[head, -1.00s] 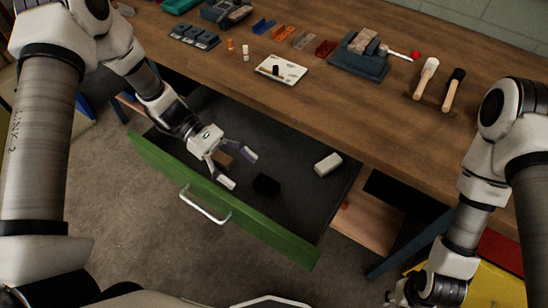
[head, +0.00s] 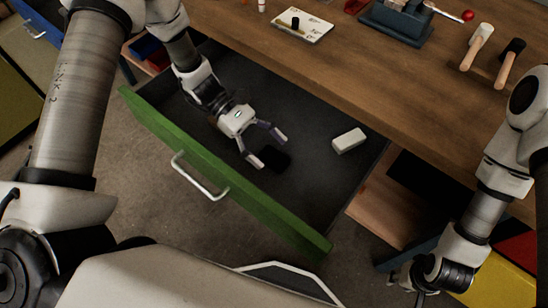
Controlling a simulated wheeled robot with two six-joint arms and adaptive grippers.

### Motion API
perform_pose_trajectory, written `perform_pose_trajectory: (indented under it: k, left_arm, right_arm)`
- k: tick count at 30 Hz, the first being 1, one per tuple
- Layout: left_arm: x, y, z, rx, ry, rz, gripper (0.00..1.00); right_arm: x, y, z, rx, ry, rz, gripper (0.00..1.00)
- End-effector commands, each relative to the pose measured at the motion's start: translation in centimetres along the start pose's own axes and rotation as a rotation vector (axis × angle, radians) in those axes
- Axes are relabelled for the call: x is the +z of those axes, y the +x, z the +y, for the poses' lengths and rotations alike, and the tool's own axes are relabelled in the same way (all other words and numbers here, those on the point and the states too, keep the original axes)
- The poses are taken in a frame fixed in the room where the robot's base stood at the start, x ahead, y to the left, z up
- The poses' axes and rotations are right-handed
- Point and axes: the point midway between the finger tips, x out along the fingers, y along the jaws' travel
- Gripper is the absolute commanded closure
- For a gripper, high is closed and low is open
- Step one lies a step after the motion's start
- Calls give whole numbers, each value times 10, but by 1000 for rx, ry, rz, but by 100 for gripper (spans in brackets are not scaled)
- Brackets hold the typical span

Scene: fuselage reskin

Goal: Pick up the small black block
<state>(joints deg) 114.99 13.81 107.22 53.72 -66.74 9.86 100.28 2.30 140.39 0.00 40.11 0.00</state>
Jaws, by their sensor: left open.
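The small black block (head: 274,157) lies on the dark floor of the open green-fronted drawer (head: 222,184). My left gripper (head: 268,150) is open inside the drawer, its two fingertips spread right at the black block. The block shows between and beyond the fingers, dark against the dark floor; I cannot tell whether the fingers touch it. My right gripper (head: 408,282) is at the lower right, outside the drawer, and its jaws are too hidden to read.
A white block (head: 348,140) lies in the drawer to the right of the black block. The drawer has a metal handle (head: 198,178). The wooden bench top (head: 400,85) above holds a white card (head: 303,27), a vise-like tool (head: 400,20) and two mallets (head: 508,64).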

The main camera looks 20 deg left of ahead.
Motion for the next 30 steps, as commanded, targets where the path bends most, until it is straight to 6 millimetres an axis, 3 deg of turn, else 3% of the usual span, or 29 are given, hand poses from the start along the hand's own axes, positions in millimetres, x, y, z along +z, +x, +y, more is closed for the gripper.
perform_pose_trajectory:
  k: [6, 13, 14, 18, 20, 30]
  left_arm:
    - [-1, 38, -2, -4, -2, 1, 25]
    - [-1, 41, -1, -1, -1, 0, 25]
    - [-1, 41, -1, -1, -1, 0, 32]
    - [-1, 41, -1, -1, -1, 0, 82]
    - [-1, 41, -1, -1, -1, 1, 100]
    - [2, 40, -1, -1, 0, 0, 100]
  right_arm:
    - [0, 0, 0, 0, 0, 0, 63]
    - [0, 0, 0, 0, 0, 0, 63]
    - [0, 0, 0, 0, 0, 0, 63]
    - [0, 0, 0, 0, 0, 0, 63]
    - [0, 0, 0, 0, 0, 0, 63]
    - [0, 0, 0, 0, 0, 0, 63]
